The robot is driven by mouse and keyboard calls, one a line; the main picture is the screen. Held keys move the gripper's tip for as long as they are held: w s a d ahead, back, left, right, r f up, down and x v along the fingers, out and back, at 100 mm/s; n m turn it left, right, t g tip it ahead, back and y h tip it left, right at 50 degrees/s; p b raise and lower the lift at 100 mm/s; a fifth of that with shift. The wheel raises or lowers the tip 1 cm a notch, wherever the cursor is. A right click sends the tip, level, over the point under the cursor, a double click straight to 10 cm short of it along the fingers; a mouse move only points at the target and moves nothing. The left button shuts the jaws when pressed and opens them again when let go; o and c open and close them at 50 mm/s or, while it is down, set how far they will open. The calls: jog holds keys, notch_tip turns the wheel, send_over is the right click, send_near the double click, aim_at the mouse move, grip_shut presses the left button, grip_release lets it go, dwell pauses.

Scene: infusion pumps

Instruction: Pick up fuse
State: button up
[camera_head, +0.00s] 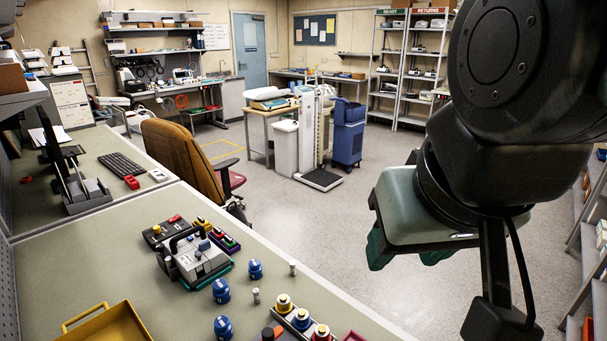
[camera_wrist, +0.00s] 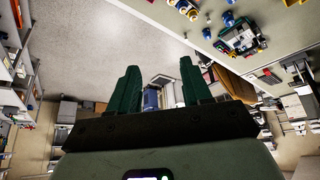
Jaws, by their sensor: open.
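Two small silver cylinders stand upright on the bench in the head view, one to the right (camera_head: 293,268) and one nearer (camera_head: 256,296). They look like fuses, but they are too small to be sure. My gripper (camera_head: 405,255) is at the right of the head view, beyond the bench edge over the floor, well apart from them. In the wrist view my gripper (camera_wrist: 160,65) shows two green fingers spread apart with nothing between them.
Blue-capped items (camera_head: 221,291) stand close to the cylinders. A grey pump device (camera_head: 198,259) sits behind them. A yellow tray (camera_head: 107,325) lies at front left, and a holder with capped cylinders (camera_head: 301,319) at the front. The bench (camera_head: 110,235) is clear left of the device.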

jog(key=shift+w, duration=0.1)
jog(key=w+a+f+n+g, duration=0.1)
jog(key=w+a+f+n, duration=0.2)
jog(key=w, duration=0.5)
jog(key=w+a+f+n+g, duration=0.15)
jog(key=w+a+n, duration=0.25)
jog(key=w, duration=0.4)
jog(key=w+a+f+n+g, duration=0.1)
jog(key=w+a+f+n, duration=0.2)
jog(key=w, duration=0.5)
jog(key=w+a+f+n, duration=0.2)
jog(key=w+a+f, duration=0.1)
jog(key=f, duration=0.5)
jog(key=w+a+f+n+g, duration=0.1)
jog(key=a+f, duration=0.3)
jog(key=f, duration=0.5)
jog(key=w+a+f+n+g, duration=0.1)
jog(key=w+a+f+n, duration=0.3)
jog(key=f, duration=0.4)
jog(key=shift+w+a+f, duration=0.15)
jog(key=shift+w+a, duration=0.1)
jog(key=shift+w, duration=0.05)
send_over(256, 291)
jog(key=f, duration=0.4)
jog(key=shift+w+f, duration=0.3)
jog(key=shift+f, duration=0.1)
jog(key=shift+s+f, duration=0.2)
jog(key=shift+f, duration=2.9)
jog(key=shift+c, duration=0.3)
